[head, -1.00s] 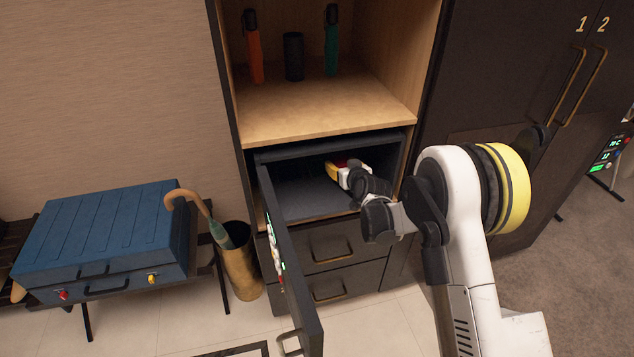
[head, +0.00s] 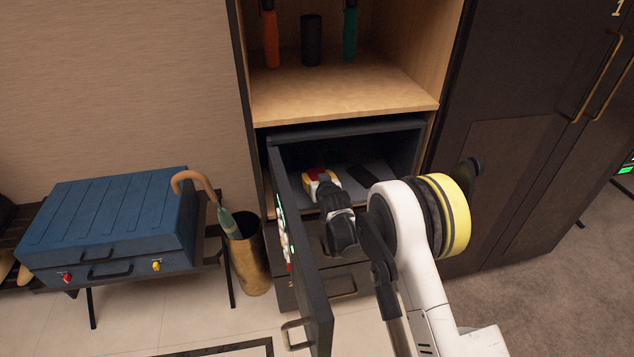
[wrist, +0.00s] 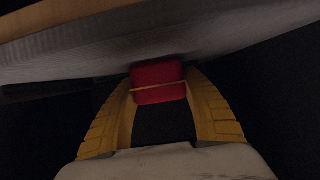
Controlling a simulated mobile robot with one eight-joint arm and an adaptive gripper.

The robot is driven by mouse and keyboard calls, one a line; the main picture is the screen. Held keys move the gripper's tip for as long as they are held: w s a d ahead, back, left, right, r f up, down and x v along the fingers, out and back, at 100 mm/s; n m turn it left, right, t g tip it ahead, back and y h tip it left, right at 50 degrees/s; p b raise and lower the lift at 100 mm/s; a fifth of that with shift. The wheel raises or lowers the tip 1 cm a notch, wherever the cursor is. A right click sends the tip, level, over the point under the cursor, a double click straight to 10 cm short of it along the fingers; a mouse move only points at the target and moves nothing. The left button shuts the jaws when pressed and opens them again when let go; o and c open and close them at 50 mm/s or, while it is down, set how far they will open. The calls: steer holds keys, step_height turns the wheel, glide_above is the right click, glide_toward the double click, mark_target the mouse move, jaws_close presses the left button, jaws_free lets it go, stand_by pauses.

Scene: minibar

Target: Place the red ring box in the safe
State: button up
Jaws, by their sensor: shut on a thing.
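The red ring box (wrist: 158,82) is between the yellow fingers of my gripper (wrist: 160,98) in the wrist view. It is red with a thin light band across it. In the head view, my gripper (head: 320,182) is inside the open safe (head: 350,132), near its left side, and only a little red of the box shows past the fingers. The safe's door (head: 297,245) stands open to the left, close beside the gripper. I cannot tell whether the box touches the safe floor.
A dark flat object (head: 372,178) lies in the safe to the right. A wooden shelf (head: 340,98) with bottles is above, and drawers are below. A blue suitcase (head: 105,220) and a brass umbrella stand (head: 248,262) are at left.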

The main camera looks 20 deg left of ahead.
steer(key=shift+f, duration=0.1)
steer(key=o, duration=1.1)
steer(key=shift+o, duration=0.2)
steer(key=shift+d, duration=0.1)
steer(key=p+v, duration=0.4)
steer(key=v, duration=0.7)
steer(key=shift+s+d, duration=0.2)
steer(key=shift+s, duration=0.25)
steer(key=shift+r, duration=0.25)
